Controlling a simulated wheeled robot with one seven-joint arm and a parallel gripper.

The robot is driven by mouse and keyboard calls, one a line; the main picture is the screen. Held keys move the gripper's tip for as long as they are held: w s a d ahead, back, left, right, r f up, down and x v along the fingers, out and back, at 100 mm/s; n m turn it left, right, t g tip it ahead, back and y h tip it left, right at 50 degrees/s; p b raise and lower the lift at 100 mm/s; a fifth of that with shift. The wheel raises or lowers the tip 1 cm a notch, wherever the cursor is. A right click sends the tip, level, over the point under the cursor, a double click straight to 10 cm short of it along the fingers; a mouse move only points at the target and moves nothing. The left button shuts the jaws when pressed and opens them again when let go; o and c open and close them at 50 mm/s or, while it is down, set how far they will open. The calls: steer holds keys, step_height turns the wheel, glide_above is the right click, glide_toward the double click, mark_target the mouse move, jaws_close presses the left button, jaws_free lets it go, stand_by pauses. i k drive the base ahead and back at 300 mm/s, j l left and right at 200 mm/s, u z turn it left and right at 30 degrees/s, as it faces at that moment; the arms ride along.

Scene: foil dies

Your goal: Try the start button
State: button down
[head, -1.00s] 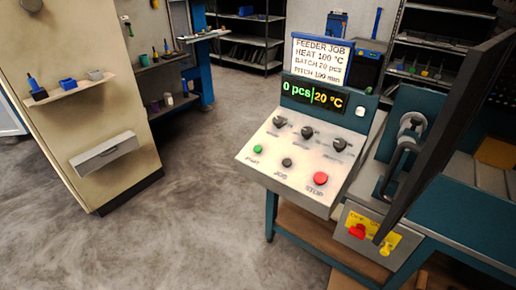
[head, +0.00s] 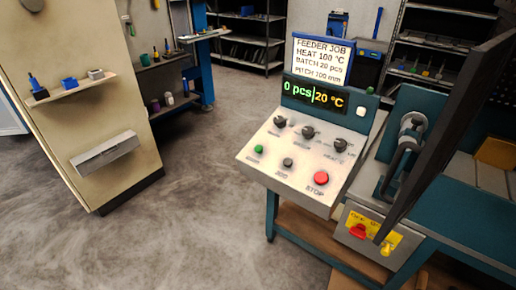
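The start button is the green button (head: 259,149) at the left of the sloped white control panel (head: 262,172); its label is blurred. A dark button (head: 288,162) marked JOG sits beside it, and a red STOP button (head: 321,178) is at the right. Three black knobs (head: 308,132) line the row above. The display (head: 313,97) reads 0 pcs and 20 °C. The job card (head: 321,58) reads FEEDER JOB, HEAT 100 °C, BATCH 20 pcs, with a pitch line that looks like 100 mm. My gripper is not in view.
A box with a red switch (head: 358,231) on a yellow plate hangs below the panel's right side. A dark upright panel (head: 446,130) stands at the right. A beige cabinet (head: 75,120) with a small shelf stands at the left. The floor (head: 190,220) between is clear.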

mark_target(259, 148)
steer(key=i+j+z, duration=0.15)
steer(key=j, duration=0.35)
steer(key=i+j+z, duration=0.1)
steer(key=j, duration=0.45)
steer(key=i+j+z, duration=0.15)
steer(key=j, duration=0.4)
steer(key=i+j+z, duration=0.1)
steer(key=j, duration=0.5)
steer(key=i+j+z, duration=0.15)
steer(key=j, duration=0.4)
